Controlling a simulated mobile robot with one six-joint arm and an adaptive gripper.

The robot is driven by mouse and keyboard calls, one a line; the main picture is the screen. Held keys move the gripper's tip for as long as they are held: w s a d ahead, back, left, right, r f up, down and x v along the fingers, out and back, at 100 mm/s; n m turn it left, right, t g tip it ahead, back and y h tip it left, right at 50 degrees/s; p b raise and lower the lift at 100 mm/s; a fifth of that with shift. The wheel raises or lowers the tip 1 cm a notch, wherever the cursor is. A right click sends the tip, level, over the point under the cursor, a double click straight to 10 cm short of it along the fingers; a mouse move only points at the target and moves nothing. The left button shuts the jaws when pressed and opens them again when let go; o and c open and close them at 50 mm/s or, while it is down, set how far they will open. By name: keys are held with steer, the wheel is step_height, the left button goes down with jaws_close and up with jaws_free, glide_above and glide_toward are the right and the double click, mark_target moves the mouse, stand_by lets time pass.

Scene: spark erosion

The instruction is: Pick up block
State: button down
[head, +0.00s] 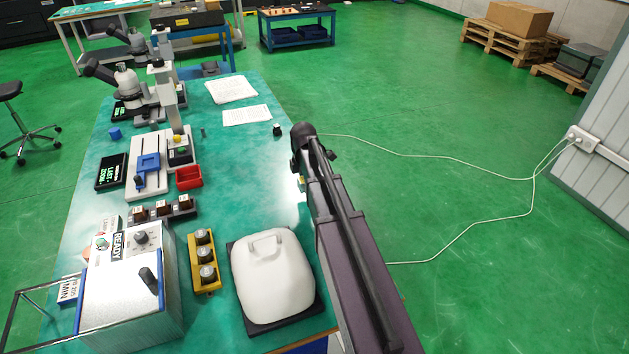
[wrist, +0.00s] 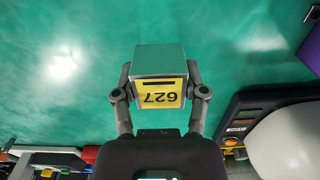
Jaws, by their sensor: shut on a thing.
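The block (wrist: 160,64) is in the wrist view, a metallic grey-green box with a yellow label reading 627, upside down in the picture. My gripper (wrist: 160,84) is shut on it, one finger on each side. Green surface shows behind the block; I cannot tell how far the block is from it. In the head view my arm hides most of the gripper and block; only a small yellow patch (head: 301,180) shows beside the arm, over the right edge of the green table (head: 225,180).
A white cover (head: 272,280) on a dark base stands at the table's front right. A yellow holder (head: 191,252), a red bin (head: 188,178) and the READY box (head: 128,300) stand left. Papers (head: 246,115) lie farther back. The table's middle right is clear.

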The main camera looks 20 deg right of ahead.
steer(key=a, duration=0.8)
steer(key=a+r+p, duration=0.1)
steer(key=a, duration=0.3)
steer(key=shift+s, duration=0.1)
steer(key=shift+d+r, duration=0.1)
steer(key=shift+r, duration=0.1)
